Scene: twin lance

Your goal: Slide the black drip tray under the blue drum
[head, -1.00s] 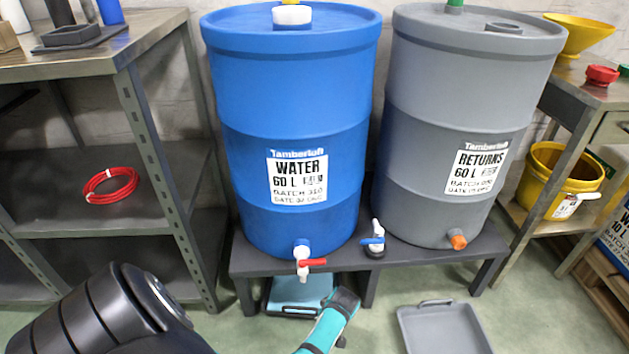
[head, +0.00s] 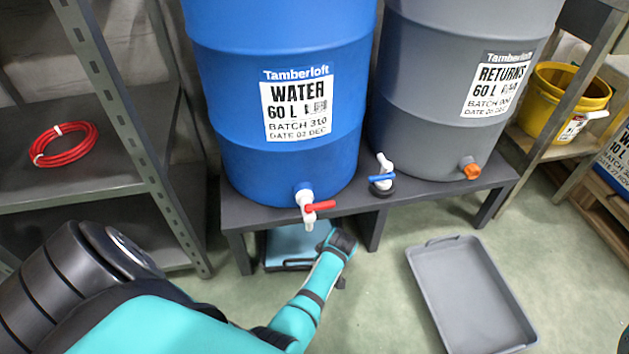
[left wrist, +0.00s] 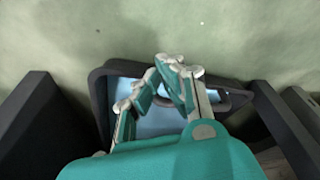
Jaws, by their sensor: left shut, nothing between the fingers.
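The black drip tray (head: 288,267) lies on the floor in the left bay of the low stand below the blue drum (head: 275,155). Its inside looks light blue, and its back part is hidden under the stand top. The left wrist view shows its black rim (left wrist: 98,95) and a handle. The drum stands upright, its red-levered tap (head: 316,206) overhanging the stand's front edge. My left gripper is at the bay's front right; the left wrist view shows its closed, empty fingers (left wrist: 160,85) over the tray. I cannot tell whether they touch it. My right gripper is out of view.
The dark stand (head: 300,204) has legs on both sides of the tray. A grey drum (head: 430,120) stands to the right, with a loose blue-levered tap (head: 382,178) between. A grey tray (head: 470,300) lies on the floor at right. A metal shelf (head: 110,120) stands left.

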